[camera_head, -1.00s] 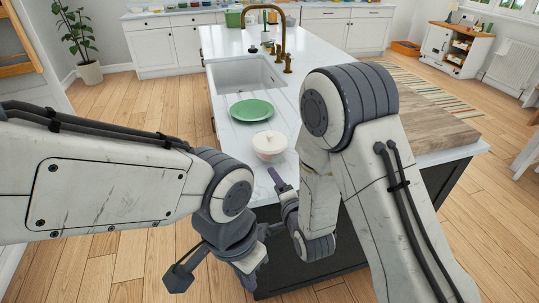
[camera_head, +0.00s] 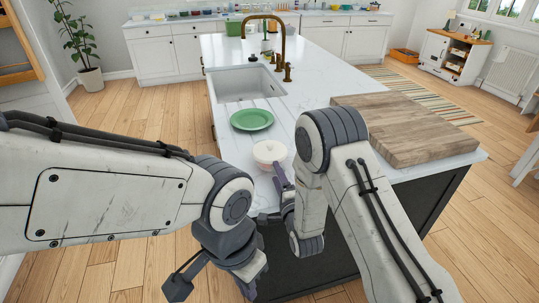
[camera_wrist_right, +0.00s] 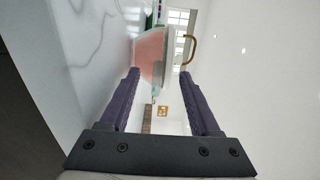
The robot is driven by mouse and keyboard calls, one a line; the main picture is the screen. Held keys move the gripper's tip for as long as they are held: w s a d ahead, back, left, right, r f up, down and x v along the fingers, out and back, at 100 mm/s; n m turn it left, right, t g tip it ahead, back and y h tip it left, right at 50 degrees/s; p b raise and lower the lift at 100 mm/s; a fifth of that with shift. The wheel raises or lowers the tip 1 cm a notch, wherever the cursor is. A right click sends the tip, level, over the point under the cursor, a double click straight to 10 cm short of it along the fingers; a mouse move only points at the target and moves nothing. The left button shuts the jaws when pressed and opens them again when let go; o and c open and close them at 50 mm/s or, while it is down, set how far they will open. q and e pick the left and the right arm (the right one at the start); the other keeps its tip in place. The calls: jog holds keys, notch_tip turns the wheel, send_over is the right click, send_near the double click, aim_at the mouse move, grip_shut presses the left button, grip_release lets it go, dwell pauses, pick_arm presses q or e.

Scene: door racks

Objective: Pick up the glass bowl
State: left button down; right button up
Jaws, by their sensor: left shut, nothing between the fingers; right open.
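The glass bowl (camera_head: 266,153) is pale pinkish-white and appears to have a white lid. It sits upright near the front end of the white island counter. In the right wrist view the bowl (camera_wrist_right: 150,47) shows pink, tipped sideways by the camera angle, ahead of and partly between the fingertips. My right gripper (camera_head: 279,176) is open, at the bowl's near side. The right wrist view shows its two fingers (camera_wrist_right: 160,78) apart with nothing gripped; whether one touches the bowl I cannot tell. My left gripper (camera_head: 250,284) is shut and empty, low in front of the island.
A green plate (camera_head: 252,119) lies just behind the bowl. A sink (camera_head: 247,84) with a brass faucet (camera_head: 282,45) is farther back. A thick wooden board (camera_head: 405,128) covers the counter's right side. Marble left of the bowl is clear.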

aim_at(270, 159)
jog(key=shift+x, duration=1.5)
grip_shut()
jog(key=shift+s+f, duration=0.15)
jog(key=shift+f, duration=0.05)
jog(key=shift+r, duration=0.1)
